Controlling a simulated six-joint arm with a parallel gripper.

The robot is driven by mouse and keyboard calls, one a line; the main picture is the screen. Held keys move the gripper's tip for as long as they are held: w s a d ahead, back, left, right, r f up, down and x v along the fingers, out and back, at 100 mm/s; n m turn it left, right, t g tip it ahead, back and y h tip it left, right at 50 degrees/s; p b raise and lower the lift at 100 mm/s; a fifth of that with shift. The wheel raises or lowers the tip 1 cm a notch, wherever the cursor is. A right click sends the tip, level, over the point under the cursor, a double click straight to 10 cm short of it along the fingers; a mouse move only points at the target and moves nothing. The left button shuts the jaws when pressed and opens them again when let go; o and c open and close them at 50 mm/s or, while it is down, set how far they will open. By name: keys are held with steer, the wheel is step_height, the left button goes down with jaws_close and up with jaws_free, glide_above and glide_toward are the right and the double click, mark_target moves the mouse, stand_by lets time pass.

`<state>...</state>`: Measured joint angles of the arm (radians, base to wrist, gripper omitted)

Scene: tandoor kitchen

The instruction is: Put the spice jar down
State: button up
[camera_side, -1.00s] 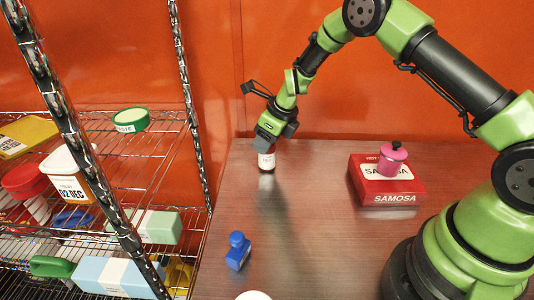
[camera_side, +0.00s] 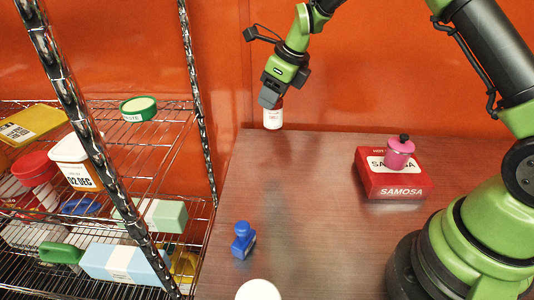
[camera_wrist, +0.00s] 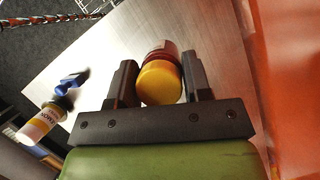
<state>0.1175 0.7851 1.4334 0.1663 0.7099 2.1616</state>
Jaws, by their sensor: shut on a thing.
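The spice jar is a small jar (camera_side: 273,118) with a white label and a red band in the side view. My gripper (camera_side: 271,98) is shut on it and holds it upright or nearly so, in the air above the table's far left edge. In the wrist view the jar (camera_wrist: 160,82) shows a yellow round end and a dark red side between the two fingers of my gripper (camera_wrist: 157,72). Its lower end is clear of the table (camera_side: 300,190) in the side view.
A red samosa box (camera_side: 395,186) with a pink lidded pot (camera_side: 399,154) on it stands at right. A blue bottle-like thing (camera_side: 243,240) and a white round top (camera_side: 258,290) are in front. A wire shelf (camera_side: 150,150) is at left. The table's middle is clear.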

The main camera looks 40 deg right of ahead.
steer(key=s+a+n+g+y, duration=0.1)
steer(key=s+a+n+g, duration=0.3)
steer(key=n, duration=0.5)
steer(key=s+a+n+g+y, duration=0.2)
steer(key=s+a+n, duration=0.2)
steer(key=a+n, duration=0.35)
steer(key=shift+n+h, duration=0.25)
steer(key=shift+h, duration=0.05)
steer(key=f, duration=0.9)
steer(key=shift+s+d+f, duration=0.1)
steer(key=shift+d+f, duration=0.15)
steer(key=shift+d, duration=0.1)
steer(key=shift+f, duration=0.15)
steer(key=o, duration=1)
